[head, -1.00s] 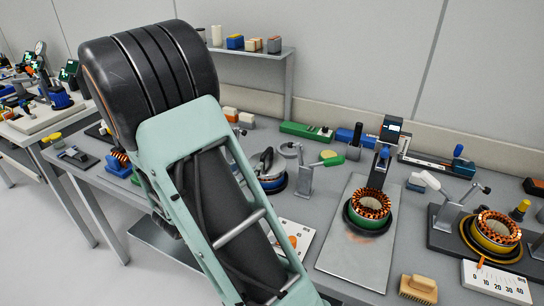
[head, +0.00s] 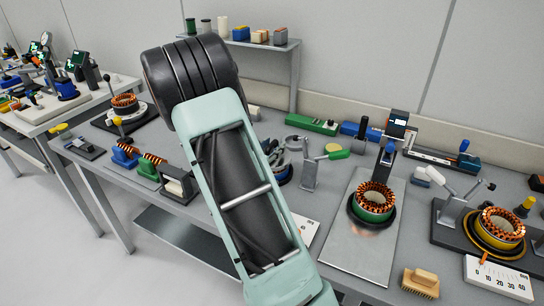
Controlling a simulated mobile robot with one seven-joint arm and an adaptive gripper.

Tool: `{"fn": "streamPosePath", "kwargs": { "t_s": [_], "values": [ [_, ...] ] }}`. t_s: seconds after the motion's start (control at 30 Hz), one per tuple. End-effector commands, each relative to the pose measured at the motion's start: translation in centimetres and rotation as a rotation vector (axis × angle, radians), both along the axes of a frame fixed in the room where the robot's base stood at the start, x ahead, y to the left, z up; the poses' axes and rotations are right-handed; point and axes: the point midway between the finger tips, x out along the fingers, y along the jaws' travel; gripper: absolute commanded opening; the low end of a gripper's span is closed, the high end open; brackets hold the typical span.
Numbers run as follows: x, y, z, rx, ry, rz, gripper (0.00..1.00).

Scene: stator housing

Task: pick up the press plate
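I cannot pick out for certain which thing is the press plate. A flat grey metal plate (head: 352,254) lies on the bench right of my arm. A green-ringed stator with copper windings (head: 373,203) stands upright on it, in a dark round base. A yellow-ringed stator (head: 497,231) sits on a dark fixture at the right. Another copper-wound stator (head: 125,103) sits on a round base at the far left of the bench. My pale green arm link and black joint fill the middle and hide part of the bench. My gripper is not in view.
A lever clamp with a green handle (head: 318,160) stands left of the plate. A wooden brush (head: 420,283) and a dial scale card (head: 499,278) lie near the front right. A shelf (head: 284,46) is behind.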

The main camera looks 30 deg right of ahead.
Motion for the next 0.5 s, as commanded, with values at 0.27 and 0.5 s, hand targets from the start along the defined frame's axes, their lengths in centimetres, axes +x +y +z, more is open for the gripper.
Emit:
{"fn": "streamPosePath", "kwargs": {
  "t_s": [0.27, 0.5],
  "values": [
    [0.06, -0.06, -0.05, 0.001, 0.0, 0.001, 0.26],
    [0.05, -0.05, -0.03, 0.001, 0.0, 0.001, 0.0]
  ]
}}
